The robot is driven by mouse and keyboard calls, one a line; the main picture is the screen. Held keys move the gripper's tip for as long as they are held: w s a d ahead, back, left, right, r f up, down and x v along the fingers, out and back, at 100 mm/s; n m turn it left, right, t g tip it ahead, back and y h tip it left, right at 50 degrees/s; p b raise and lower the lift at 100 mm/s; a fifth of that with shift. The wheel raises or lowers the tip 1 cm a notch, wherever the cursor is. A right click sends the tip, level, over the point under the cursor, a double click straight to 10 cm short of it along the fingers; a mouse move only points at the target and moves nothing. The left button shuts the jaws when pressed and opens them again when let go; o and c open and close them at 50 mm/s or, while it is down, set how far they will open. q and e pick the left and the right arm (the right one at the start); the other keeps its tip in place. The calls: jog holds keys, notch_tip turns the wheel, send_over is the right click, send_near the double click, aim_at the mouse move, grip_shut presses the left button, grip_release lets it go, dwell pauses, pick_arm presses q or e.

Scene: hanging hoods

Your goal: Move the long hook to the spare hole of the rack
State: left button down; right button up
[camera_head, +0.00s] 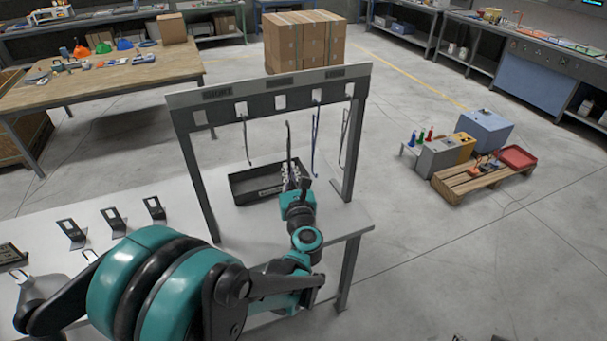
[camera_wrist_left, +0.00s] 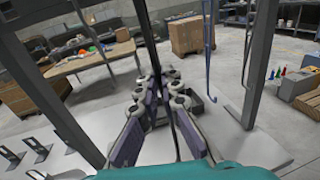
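The rack (camera_head: 180,98) is a grey frame with a labelled top board and a row of pale square holes. A dark hook (camera_head: 288,140) is between the fingers of my left gripper (camera_head: 291,177); its top shows below the board, apart from the hole (camera_head: 280,101) above. The left wrist view shows this dark hook (camera_wrist_left: 151,45) running between the close-set fingers, which look shut on it. Another dark hook (camera_head: 247,140), a blue hook (camera_head: 314,145) and a grey hook (camera_head: 343,140) hang from the board. My right gripper is not clearly seen.
A black tray (camera_head: 250,185) sits on the white table (camera_head: 345,215) under the rack. Several small black brackets (camera_head: 112,217) stand on the table's left part. A rack post (camera_head: 355,140) is right of the gripper. A pallet (camera_head: 455,188) with boxes is on the floor beyond.

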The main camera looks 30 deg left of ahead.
pick_arm(q)
jog(key=shift+w+a, duration=0.35)
jog(key=shift+a, duration=0.1)
jog(key=x, duration=0.6)
jog(key=shift+w+a+f, duration=0.15)
jog(key=shift+w+a, duration=0.05)
jog(key=shift+w, duration=0.1)
jog(key=shift+w+a, duration=0.3)
jog(key=shift+w, duration=0.1)
dwell(0.5)
jog(key=shift+b+x, duration=0.4)
jog(key=shift+x, duration=0.65)
